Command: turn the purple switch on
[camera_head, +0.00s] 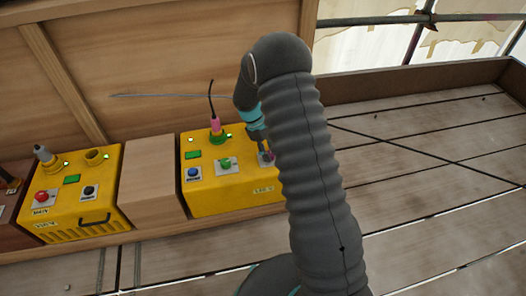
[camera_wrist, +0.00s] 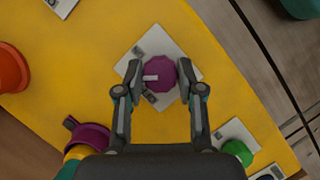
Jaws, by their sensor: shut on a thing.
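The purple switch (camera_wrist: 161,74) is a faceted round knob on a white plate (camera_wrist: 152,44) on a yellow box (camera_wrist: 105,35). A pale pointer on the knob points left in the wrist view. Dark marks on the plate are too small to read. My gripper (camera_wrist: 160,70) is shut on the knob, with one finger on either side of it. In the head view, my gripper (camera_head: 262,146) reaches down to the right side of the yellow box (camera_head: 228,190), and my arm hides part of that side.
The box also carries a blue knob (camera_head: 193,173), a green knob (camera_head: 225,163) and a pink plug (camera_head: 215,125) with a black cable. A wooden block (camera_head: 150,180) separates it from another yellow box (camera_head: 75,190). The plank floor (camera_head: 430,190) at right is clear.

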